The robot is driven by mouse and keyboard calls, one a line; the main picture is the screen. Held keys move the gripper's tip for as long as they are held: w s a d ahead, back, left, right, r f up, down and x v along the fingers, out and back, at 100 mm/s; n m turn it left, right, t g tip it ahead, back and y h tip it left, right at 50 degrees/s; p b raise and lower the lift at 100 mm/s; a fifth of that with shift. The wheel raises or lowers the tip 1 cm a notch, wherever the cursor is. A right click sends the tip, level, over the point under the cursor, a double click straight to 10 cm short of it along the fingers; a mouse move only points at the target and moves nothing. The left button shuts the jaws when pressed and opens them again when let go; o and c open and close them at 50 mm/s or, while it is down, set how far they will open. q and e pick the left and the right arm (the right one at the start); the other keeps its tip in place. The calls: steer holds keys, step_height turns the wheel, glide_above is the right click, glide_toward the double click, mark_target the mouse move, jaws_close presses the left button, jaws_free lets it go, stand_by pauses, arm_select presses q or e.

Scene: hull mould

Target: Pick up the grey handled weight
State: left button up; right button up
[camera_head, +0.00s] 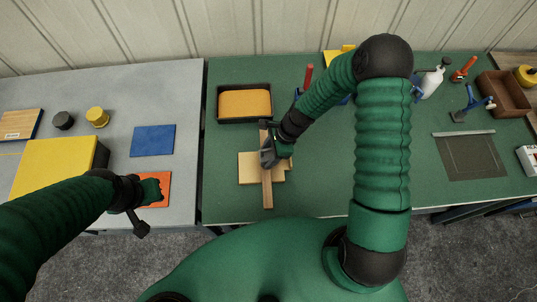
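A small grey object (267,157), probably the grey handled weight, shows at the left side of my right gripper (273,147). It sits on or just above a wooden strip (267,190) that lies across a pale wooden board (250,171) on the green table. My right gripper and wrist cover much of it, so its handle is not clear. I cannot tell whether the fingers are closed around it. My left gripper (141,220) hangs by the front edge of the grey table, close to an orange-red mat (159,198); its fingers are too small to read.
A black tray (220,119) with an orange-yellow block lies behind the board. A blue mat (153,140), a black knob (63,120) and a yellow one (97,116) are on the grey table. A white bottle (433,82) and brown box (505,95) stand at right.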

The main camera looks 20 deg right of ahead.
jaws_close()
steer(key=shift+r, duration=0.15)
stand_by(0.4)
